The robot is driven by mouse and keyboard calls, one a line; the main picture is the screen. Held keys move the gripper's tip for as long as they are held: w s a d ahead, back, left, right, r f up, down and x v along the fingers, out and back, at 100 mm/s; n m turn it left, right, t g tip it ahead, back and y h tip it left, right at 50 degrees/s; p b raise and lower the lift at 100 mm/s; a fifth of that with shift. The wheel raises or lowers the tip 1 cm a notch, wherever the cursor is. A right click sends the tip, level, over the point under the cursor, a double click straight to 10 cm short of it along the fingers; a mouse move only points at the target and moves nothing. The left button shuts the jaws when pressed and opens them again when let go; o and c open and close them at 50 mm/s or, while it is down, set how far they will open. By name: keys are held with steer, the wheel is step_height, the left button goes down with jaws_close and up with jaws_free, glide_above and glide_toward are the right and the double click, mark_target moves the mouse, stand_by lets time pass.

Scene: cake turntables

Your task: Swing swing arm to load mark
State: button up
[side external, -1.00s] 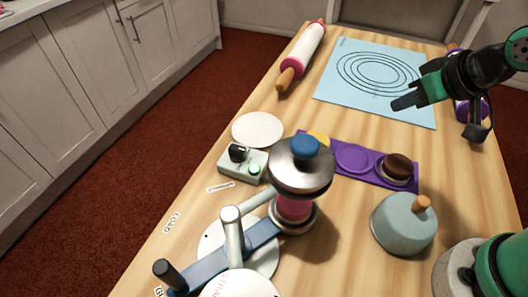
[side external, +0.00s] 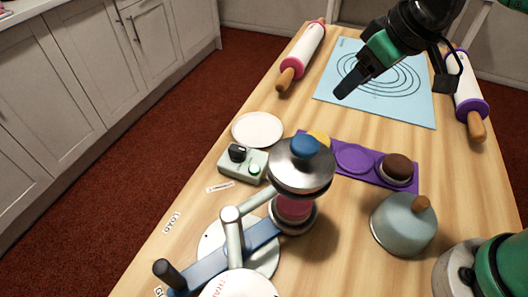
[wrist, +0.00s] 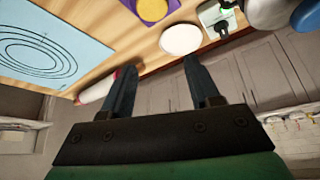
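The swing arm is a blue bar (side external: 262,235) on a white round base (side external: 268,262), with a black upright handle (side external: 167,273) at its lower left end. A grey post (side external: 232,232) stands beside the bar. The LOAD label (side external: 171,223) lies on the table to the upper left of the bar; another label near the handle is partly cut off. My gripper (side external: 343,92) is above the blue mat, far from the handle. In the wrist view its two fingers (wrist: 158,75) are spread apart with nothing between them.
A silver domed lid with blue knob (side external: 302,165) stands above pink layers (side external: 295,209). Nearby are a switch box (side external: 243,164), white disc (side external: 258,129), purple tray (side external: 373,168), grey dome (side external: 404,225) and rolling pins (side external: 304,55) (side external: 467,95). The blue mat (side external: 410,105) lies behind.

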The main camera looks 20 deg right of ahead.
steer(key=a+r+n+g, duration=0.2)
steer(key=a+n, duration=0.2)
steer(key=a, duration=0.6)
steer(key=n+g+h, duration=0.1)
steer(key=n+g, duration=0.2)
steer(key=n, duration=0.4)
glide_above(160, 267)
steer(key=f, duration=0.2)
step_height(160, 267, down, 9)
steer(key=shift+f, duration=0.2)
steer(key=shift+r, duration=0.1)
jaws_close()
